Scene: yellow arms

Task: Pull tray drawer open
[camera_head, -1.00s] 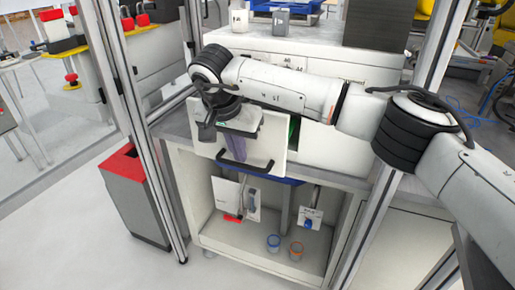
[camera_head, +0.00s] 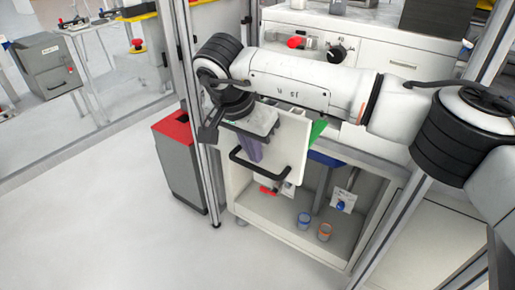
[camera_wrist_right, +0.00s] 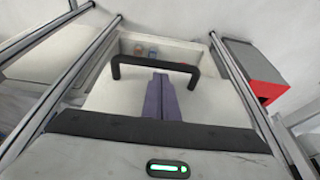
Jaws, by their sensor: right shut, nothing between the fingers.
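The tray drawer has a white front panel (camera_head: 284,146) with a black bar handle (camera_head: 262,168); it stands out from the white cabinet, and something green (camera_head: 318,130) shows just behind the panel. My right gripper (camera_head: 254,153) has purple fingers that are shut and empty. The fingers point down at the handle, their tips seemingly in the gap between bar and panel; contact is unclear. In the right wrist view the shut fingers (camera_wrist_right: 162,98) end inside the loop of the handle (camera_wrist_right: 155,62). My left gripper is not in view.
Below the drawer, an open shelf (camera_head: 285,228) holds a blue-rimmed cup (camera_head: 304,220) and an orange-rimmed cup (camera_head: 324,231). A grey bin with a red top (camera_head: 173,127) stands left of the cabinet, beyond a metal post (camera_head: 205,170). The floor in front is clear.

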